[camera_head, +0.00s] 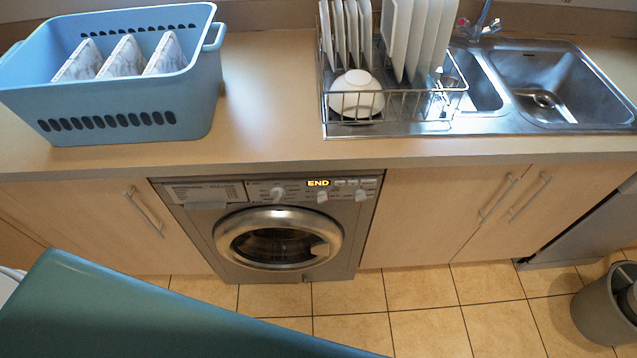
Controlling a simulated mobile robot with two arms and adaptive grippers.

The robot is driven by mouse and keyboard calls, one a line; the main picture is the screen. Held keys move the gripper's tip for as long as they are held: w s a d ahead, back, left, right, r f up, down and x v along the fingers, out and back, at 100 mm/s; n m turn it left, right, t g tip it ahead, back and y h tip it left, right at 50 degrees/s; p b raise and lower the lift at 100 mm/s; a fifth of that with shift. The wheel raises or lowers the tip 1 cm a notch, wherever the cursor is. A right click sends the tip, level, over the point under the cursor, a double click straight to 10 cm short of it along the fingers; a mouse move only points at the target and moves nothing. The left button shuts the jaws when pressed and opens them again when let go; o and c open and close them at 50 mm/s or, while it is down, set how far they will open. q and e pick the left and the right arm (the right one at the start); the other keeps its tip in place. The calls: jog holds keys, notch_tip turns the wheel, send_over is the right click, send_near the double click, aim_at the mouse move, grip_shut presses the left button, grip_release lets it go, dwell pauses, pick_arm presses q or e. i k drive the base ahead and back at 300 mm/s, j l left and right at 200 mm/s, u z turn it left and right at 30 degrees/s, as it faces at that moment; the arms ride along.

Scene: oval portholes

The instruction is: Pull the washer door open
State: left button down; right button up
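The washer (195,220) is a grey front-loader built in under the counter, at the centre of the head view. Its round door (225,237) has a wide silver ring around dark glass and looks shut. The display (318,183) above the door reads "END". Neither of my grippers is in view, and nothing touches the door.
A large teal surface (150,315) fills the lower left foreground. Cupboards with bar handles flank the washer. A blue basket (150,110), a dish rack (400,102) and a sink (570,90) are on the counter. A grey bin (598,310) stands at the lower right. Tiled floor before the washer is clear.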

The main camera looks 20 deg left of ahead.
aim_at(226, 233)
jog(key=u, duration=0.9)
